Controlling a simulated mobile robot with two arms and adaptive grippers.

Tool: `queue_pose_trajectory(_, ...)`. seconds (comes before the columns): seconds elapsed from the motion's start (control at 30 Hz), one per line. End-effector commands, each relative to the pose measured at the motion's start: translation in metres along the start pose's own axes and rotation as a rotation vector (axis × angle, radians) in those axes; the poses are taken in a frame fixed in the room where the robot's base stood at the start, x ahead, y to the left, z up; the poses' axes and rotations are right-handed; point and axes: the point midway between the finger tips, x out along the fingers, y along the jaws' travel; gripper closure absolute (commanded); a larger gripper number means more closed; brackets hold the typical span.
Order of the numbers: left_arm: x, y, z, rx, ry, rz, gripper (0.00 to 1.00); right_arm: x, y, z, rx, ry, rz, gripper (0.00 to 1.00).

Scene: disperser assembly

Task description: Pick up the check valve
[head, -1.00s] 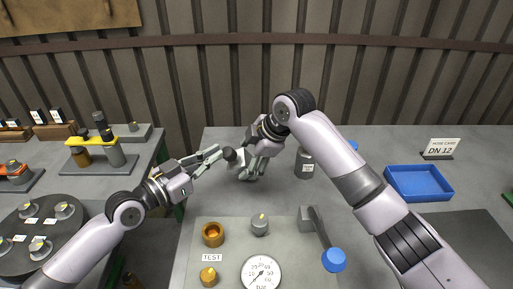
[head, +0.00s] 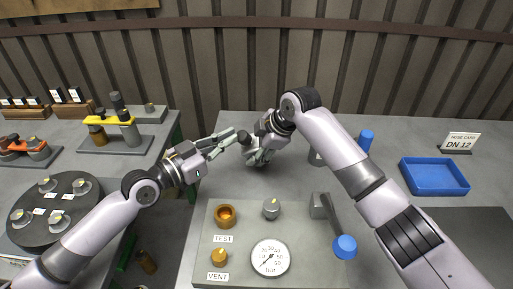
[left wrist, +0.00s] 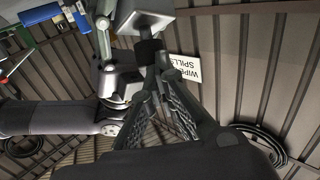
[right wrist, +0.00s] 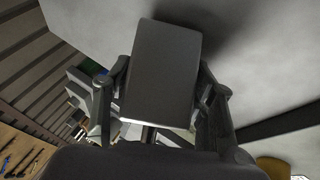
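My right gripper (right wrist: 170,95) is shut on a grey block-shaped part (right wrist: 163,70), held in the air above the bench. In the left wrist view the part shows a pale square face (left wrist: 147,22) and a dark round end (left wrist: 149,48). I cannot tell whether this is the check valve. My left gripper (head: 236,135) points at that dark end (head: 243,138), its fingertips very close to it; I cannot tell whether they close on it. Small grey parts with yellow marks (head: 58,221) sit on a dark round plate (head: 40,236) at the left.
A test panel (head: 205,262) with a gauge (head: 270,258), brass fittings and a blue-knobbed lever (head: 344,246) stands below the grippers. A blue tray (head: 434,190) lies at the right. A yellow-topped fixture (head: 108,120) stands on the left bench.

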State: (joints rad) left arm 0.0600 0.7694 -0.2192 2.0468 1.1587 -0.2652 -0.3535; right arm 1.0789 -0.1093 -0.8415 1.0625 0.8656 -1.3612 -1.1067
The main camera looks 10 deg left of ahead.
Motion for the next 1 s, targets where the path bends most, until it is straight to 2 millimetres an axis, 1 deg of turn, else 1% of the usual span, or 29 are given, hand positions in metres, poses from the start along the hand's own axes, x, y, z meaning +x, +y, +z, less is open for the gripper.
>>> queue_pose_trajectory(0.03, 0.0, 0.0, 0.003, -0.002, -0.007, 0.001, 1.0, 0.0, 0.0, 0.0, 0.0, 0.0, 0.0, 0.54)
queue_pose_trajectory(0.07, 0.0, 0.0, 0.003, -0.002, -0.007, 0.001, 1.0, 0.0, 0.0, 0.0, 0.0, 0.0, 0.0, 0.56)
queue_pose_trajectory(0.7, 0.0, 0.0, 0.003, -0.001, -0.007, 0.001, 1.0, 0.001, -0.001, 0.0, 0.0, 0.0, -0.003, 0.99)
queue_pose_trajectory(0.73, 0.0, 0.0, 0.003, -0.001, -0.007, 0.001, 1.0, 0.001, -0.001, 0.0, 0.0, 0.0, -0.003, 1.0)
queue_pose_trajectory(0.87, 0.0, 0.0, 0.002, -0.001, -0.006, 0.001, 1.0, 0.001, -0.001, 0.0, 0.0, 0.0, -0.004, 1.0)
queue_pose_trajectory(1.0, 0.0, 0.0, -0.008, 0.001, -0.003, 0.001, 1.0, 0.001, -0.001, 0.0, 0.0, 0.0, -0.004, 1.0)
